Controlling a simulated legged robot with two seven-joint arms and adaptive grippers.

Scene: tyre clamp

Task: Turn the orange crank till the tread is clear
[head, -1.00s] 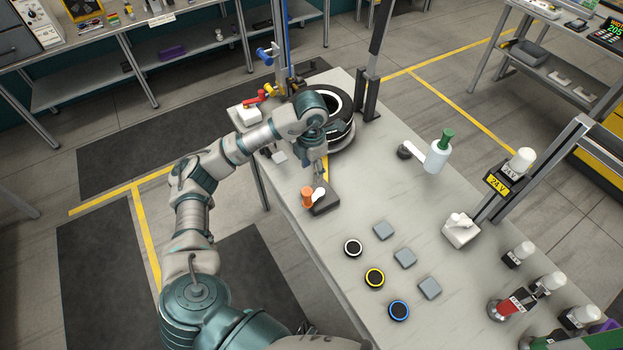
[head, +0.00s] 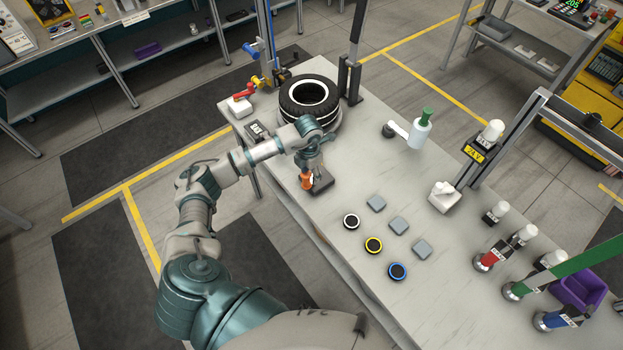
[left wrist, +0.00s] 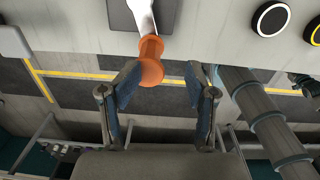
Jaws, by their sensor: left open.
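The orange crank (head: 306,181) stands on a small dark block (head: 324,183) near the table's left edge. In the left wrist view its orange knob (left wrist: 151,62) is at the end of a pale arm (left wrist: 142,16). My left gripper (head: 313,168) is over the crank and hides part of it. The black tyre (head: 309,113) lies flat on a round support at the far end of the table. My right gripper is out of view.
White, yellow and blue ringed discs (head: 374,245) and grey squares (head: 399,226) lie nearer on the table. A dark post (head: 352,80) rises beside the tyre. A red-handled valve (head: 241,102) sits left of it.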

